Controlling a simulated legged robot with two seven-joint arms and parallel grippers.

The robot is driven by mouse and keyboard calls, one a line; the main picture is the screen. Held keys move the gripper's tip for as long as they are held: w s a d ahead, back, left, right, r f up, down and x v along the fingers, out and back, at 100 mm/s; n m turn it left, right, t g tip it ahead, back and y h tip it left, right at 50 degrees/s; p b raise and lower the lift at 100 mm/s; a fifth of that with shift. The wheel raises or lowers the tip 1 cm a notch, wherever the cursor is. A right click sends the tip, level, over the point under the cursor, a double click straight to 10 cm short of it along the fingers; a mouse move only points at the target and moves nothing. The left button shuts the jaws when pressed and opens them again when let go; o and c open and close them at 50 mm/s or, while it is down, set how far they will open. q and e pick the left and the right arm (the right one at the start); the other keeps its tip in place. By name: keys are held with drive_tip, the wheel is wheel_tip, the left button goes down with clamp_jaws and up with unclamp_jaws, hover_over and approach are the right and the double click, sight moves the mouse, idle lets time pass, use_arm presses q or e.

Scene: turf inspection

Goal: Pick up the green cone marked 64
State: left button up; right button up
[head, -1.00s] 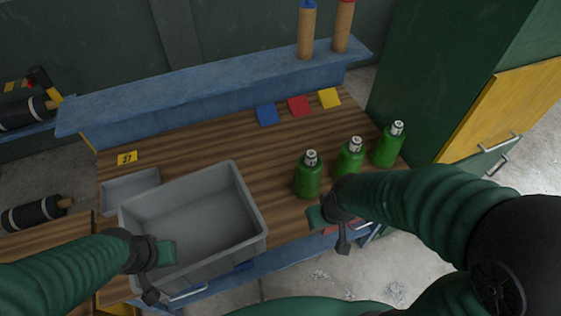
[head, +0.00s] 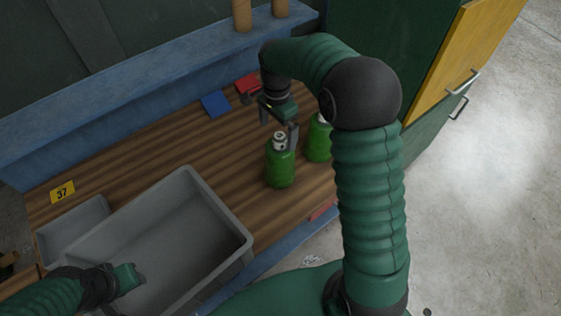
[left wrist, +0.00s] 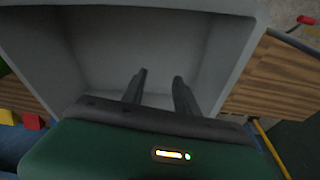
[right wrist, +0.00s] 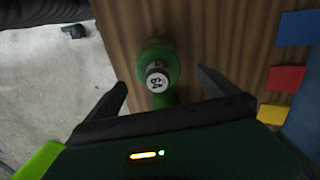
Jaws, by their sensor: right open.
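In the head view a green bottle-shaped cone (head: 280,168) with a pale marked cap stands upright on the wooden bench. A second green cone (head: 318,143) stands behind it to the right, partly covered by my right arm. My right gripper (head: 278,125) is open and empty above and just behind the nearer cone. In the right wrist view a green cone (right wrist: 158,60) lies between the open fingers, its cap facing me; its number looks like 63 or 64, and I cannot tell which. My left gripper (left wrist: 160,80) is open and empty over the grey bin.
The large grey bin (head: 205,205) and a smaller grey tray (head: 72,226) stand at the bench's left. A blue card (head: 215,104) and a red card (head: 248,84) lie near the raised blue shelf (head: 130,85). A yellow tag 37 (head: 62,192) lies at left.

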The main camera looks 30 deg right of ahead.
sight(276, 135)
drive_tip(key=f, duration=0.2)
drive_tip(key=shift+w+a+f, duration=0.25)
drive_tip(key=shift+a+f, duration=0.05)
drive_tip(key=shift+f, duration=0.1)
drive_tip(key=shift+s+f+p, duration=0.2)
drive_tip(key=shift+f+p, duration=0.1)
drive_tip(key=f, duration=0.2)
drive_tip(key=d+f, duration=0.1)
drive_tip(key=f, duration=0.1)
drive_tip(key=shift+s+p, duration=0.4)
drive_tip(key=shift+w+d+f, duration=0.2)
drive_tip(key=shift+f, duration=0.25)
drive_tip(key=shift+s+a+r, duration=0.1)
drive_tip(key=shift+a+r, duration=0.1)
drive_tip(key=shift+a, duration=0.05)
drive_tip(key=c, duration=0.7)
drive_tip(key=shift+d, duration=0.1)
drive_tip(key=c, duration=1.2)
drive_tip(key=shift+c, duration=0.3)
drive_tip(key=shift+r, duration=0.1)
